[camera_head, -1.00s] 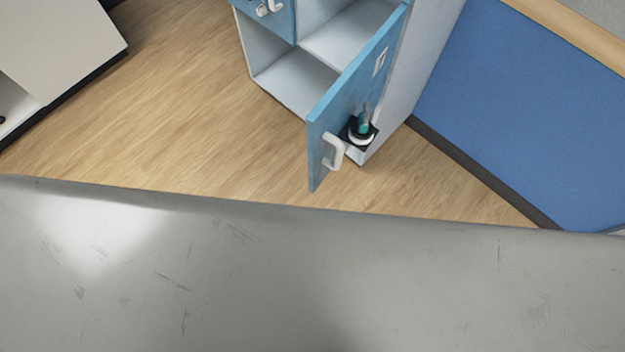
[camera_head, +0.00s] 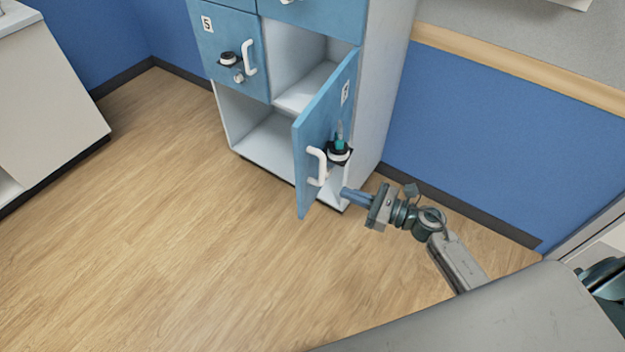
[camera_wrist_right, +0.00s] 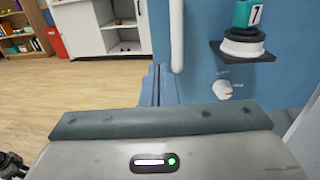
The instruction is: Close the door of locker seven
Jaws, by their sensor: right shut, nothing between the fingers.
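The light-blue door (camera_head: 313,135) of the lower right locker stands ajar, swung out toward me. Its outer face carries a number label, a white handle (camera_head: 318,166) and a black-and-white lock fitting (camera_head: 340,153) with a teal tag. In the right wrist view the teal tag (camera_wrist_right: 248,13) reads 7 and the white handle (camera_wrist_right: 176,35) hangs just ahead. My right gripper (camera_head: 345,193) is shut and empty, low beside the door's outer face, right of the handle. Its fingers (camera_wrist_right: 160,84) show in the wrist view; I cannot tell whether they touch the door. My left gripper is out of view.
The locker cabinet (camera_head: 390,90) has a closed door marked 5 (camera_head: 228,50) at upper left. The open lower compartments look empty. A blue wall (camera_head: 480,140) stands to the right, a white cabinet (camera_head: 50,100) at far left. The wood floor (camera_head: 170,240) is clear.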

